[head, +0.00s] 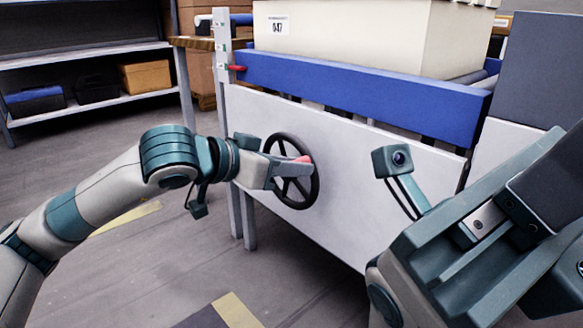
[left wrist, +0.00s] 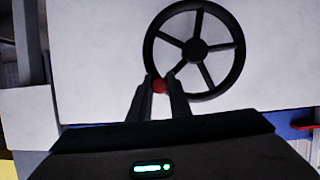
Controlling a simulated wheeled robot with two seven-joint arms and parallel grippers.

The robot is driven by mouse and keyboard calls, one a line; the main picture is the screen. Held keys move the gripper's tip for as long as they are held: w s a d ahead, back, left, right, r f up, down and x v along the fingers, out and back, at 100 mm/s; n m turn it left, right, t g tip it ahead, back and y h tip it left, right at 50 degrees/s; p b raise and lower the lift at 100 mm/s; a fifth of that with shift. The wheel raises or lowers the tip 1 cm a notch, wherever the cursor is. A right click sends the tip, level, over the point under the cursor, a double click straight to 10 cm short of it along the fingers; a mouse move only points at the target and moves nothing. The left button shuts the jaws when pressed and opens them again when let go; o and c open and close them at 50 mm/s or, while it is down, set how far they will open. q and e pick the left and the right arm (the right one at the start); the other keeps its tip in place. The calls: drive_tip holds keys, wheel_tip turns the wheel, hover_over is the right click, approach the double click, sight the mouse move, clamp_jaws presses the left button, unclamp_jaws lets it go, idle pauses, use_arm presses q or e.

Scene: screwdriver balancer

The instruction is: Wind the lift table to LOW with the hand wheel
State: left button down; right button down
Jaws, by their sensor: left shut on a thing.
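The black hand wheel (head: 316,186) has several spokes and stands on the white front panel of the lift table (head: 360,97). It also shows in the left wrist view (left wrist: 197,50). My left gripper (head: 303,166) is shut on the wheel's red knob (left wrist: 159,86), at the rim, with a finger on each side. A red pointer (head: 237,68) sits beside an upright scale post (head: 222,58) at the table's left corner; its small marks are unreadable. My right arm fills the lower right of the head view; its fingertips cannot be made out.
A cream crate (head: 345,38) labelled 047 sits on the blue-edged lift table. A grey cabinet (head: 540,60) stands at the right. Shelves with bins (head: 92,88) are at the back left. The floor (head: 130,265) at the left is mostly clear.

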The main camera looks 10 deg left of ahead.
use_arm(q)
drive_tip(key=shift+d+r, duration=0.1)
drive_tip(key=shift+d, duration=0.05)
idle(0.3)
drive_tip(key=c, duration=1.6)
unclamp_jaws()
drive_tip(key=shift+c, duration=0.2)
drive_tip(key=shift+d, duration=0.15)
drive_tip(key=shift+s, duration=0.1)
